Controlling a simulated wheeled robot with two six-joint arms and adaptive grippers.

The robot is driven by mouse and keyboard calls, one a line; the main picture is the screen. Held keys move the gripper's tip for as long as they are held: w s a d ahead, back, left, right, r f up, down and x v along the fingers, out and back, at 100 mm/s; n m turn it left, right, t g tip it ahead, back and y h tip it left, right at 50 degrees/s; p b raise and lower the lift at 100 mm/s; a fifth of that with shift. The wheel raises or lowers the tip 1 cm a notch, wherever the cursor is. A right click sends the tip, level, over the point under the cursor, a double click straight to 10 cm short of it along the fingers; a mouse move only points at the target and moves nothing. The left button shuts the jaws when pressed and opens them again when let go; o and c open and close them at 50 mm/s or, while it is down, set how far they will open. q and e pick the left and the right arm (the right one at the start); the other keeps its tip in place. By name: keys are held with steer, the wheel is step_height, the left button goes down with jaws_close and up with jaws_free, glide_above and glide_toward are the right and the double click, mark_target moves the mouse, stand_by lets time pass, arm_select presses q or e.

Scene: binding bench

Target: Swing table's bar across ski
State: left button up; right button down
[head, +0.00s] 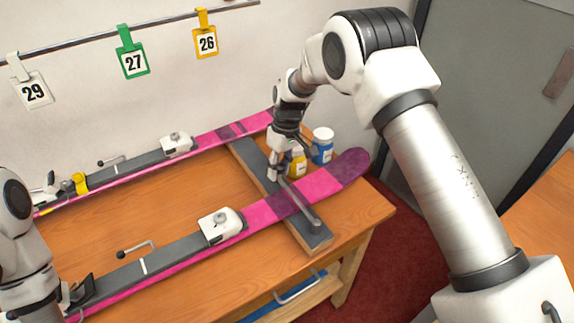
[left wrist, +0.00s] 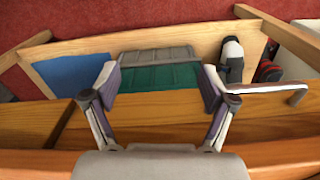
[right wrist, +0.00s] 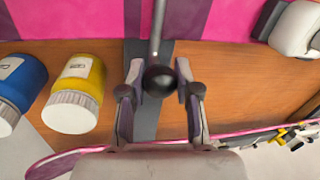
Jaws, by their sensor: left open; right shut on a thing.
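The front pink ski (head: 320,184) lies on the table (head: 180,231), crossing a dark grey crosspiece (head: 250,160) near its right end. A thin grey bar (head: 300,203) is fixed at the crosspiece's front end and runs over this ski. Its black ball knob (right wrist: 160,82) is between the fingers of my right gripper (head: 278,170), which is shut on it behind the ski. Whether the bar touches the ski I cannot tell.
A second pink ski (head: 205,140) lies behind. Yellow (head: 298,162) and blue (head: 322,147) bottles stand close to my right gripper. White bindings (head: 220,225) and small knobbed levers (head: 138,249) sit along the skis. A green crate (left wrist: 160,70) is below the tabletop.

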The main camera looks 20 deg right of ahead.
steer(key=shift+s+a+f, duration=0.1)
steer(key=shift+s+f, duration=0.05)
steer(key=shift+s, duration=0.05)
stand_by(0.3)
steer(key=c, duration=1)
jaws_free()
steer(key=shift+c, duration=0.2)
steer(key=shift+o, duration=1.2)
steer(key=shift+w+a, duration=0.15)
step_height(320, 180, up, 12)
steer(key=w+d, duration=0.1)
steer(key=d, duration=0.1)
steer(key=shift+f, duration=0.1)
